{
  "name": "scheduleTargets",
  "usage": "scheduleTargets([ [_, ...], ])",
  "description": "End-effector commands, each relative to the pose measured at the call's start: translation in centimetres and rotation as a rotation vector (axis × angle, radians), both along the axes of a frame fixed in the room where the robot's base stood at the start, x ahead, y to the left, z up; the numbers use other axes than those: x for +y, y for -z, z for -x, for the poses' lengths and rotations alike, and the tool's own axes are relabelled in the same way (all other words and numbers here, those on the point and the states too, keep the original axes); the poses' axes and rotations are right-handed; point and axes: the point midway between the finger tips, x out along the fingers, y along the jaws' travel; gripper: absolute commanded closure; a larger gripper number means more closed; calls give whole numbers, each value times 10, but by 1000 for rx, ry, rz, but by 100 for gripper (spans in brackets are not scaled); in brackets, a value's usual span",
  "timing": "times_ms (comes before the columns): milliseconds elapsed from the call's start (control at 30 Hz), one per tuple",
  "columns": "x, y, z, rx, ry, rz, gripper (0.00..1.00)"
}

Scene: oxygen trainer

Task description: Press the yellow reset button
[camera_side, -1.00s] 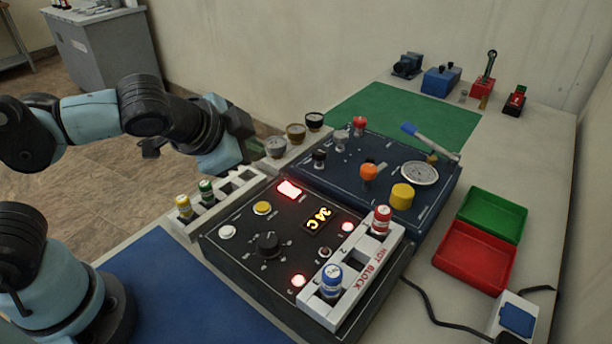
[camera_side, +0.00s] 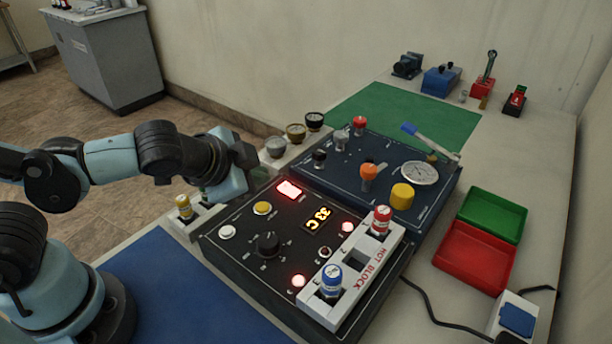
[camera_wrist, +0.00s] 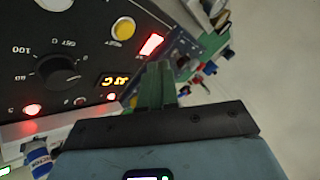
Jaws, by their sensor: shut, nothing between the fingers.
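The yellow reset button (camera_side: 262,208) is a round yellow cap near the upper left of the black control panel (camera_side: 240,249). It also shows at the top of the wrist view (camera_wrist: 124,28), uncovered. My gripper (camera_wrist: 158,66) shows in the wrist view with its narrow green fingers together and nothing between them. The fingertips appear below and right of the button there, with no contact visible. In the side view the hand is left of and above the panel, and its fingertips cannot be made out.
A red-lit square (camera_side: 289,189) is close to the button. The panel also has a white button (camera_side: 227,232), black dial (camera_side: 268,244) and orange display (camera_side: 318,218). A white hot block (camera_side: 348,285) holds red-capped and blue-capped vials. A blue panel (camera_side: 335,180) with knobs stands behind.

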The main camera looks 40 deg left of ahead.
Motion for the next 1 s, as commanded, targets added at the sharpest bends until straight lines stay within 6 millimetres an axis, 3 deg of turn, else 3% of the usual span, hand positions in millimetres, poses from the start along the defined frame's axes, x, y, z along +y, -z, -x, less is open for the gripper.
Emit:
scheduleTargets([
  [433,0,32,0,1,-1,0,100],
  [1000,1,38,1,0,-1,-1,100],
])
